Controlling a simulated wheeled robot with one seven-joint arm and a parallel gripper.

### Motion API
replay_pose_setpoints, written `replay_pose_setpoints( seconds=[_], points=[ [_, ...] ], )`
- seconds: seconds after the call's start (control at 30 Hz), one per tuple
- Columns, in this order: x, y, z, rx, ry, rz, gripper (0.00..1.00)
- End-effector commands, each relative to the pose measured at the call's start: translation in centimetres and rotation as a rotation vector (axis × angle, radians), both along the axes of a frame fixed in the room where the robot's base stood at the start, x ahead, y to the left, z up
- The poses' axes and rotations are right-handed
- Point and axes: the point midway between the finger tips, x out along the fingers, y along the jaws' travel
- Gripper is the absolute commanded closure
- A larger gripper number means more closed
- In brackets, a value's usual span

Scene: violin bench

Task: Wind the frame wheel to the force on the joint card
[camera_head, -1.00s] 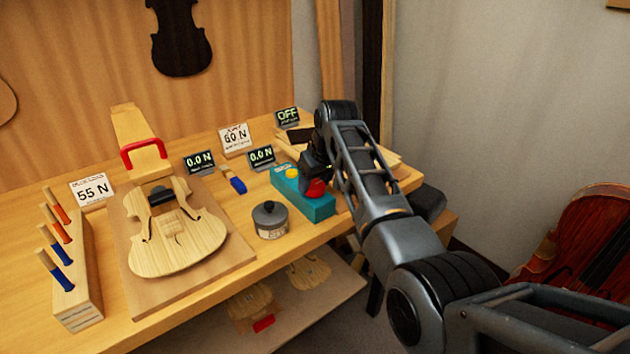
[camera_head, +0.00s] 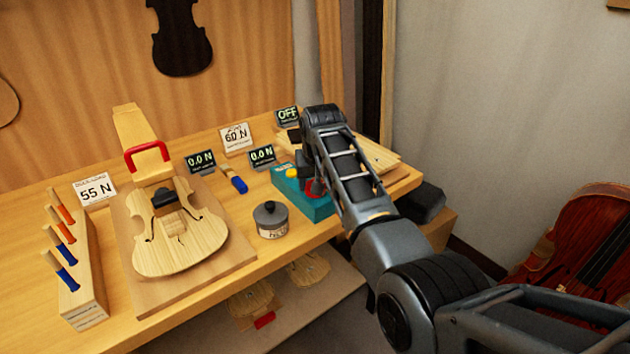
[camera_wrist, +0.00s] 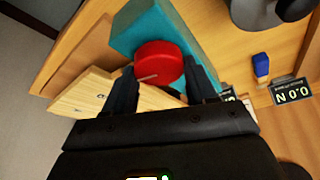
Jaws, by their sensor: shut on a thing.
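The red wheel (camera_head: 313,187) sits on the teal frame (camera_head: 318,208) at the right of the bench, mostly hidden behind my arm. The wrist view shows the wheel (camera_wrist: 157,62) between the fingers of my gripper (camera_wrist: 161,80), which is shut on it. A white card (camera_head: 95,190) at the left reads 55 N; another white card (camera_head: 236,138) at the back reads 60 N. Two small displays, the left one (camera_head: 200,161) and the right one (camera_head: 262,157), read 0.0 N. A third display (camera_head: 287,116) reads OFF.
A violin body (camera_head: 180,250) lies on a board left of centre, by a red-handled clamp (camera_head: 148,155). A grey lidded pot (camera_head: 270,222) stands near the front edge. A rack (camera_head: 82,300) holds several tools. A blue brush (camera_head: 238,184) lies behind the pot.

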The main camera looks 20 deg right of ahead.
Motion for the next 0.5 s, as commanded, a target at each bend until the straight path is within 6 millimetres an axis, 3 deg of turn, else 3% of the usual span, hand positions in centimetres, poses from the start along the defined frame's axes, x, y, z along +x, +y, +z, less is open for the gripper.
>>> replay_pose_setpoints(
  seconds=[0.3, 0.5],
  points=[
    [0.00, 0.00, -0.01, 0.001, 0.000, 0.001, 0.18],
    [0.00, 0.00, 0.02, 0.000, -0.001, 0.001, 0.18]
  ],
)
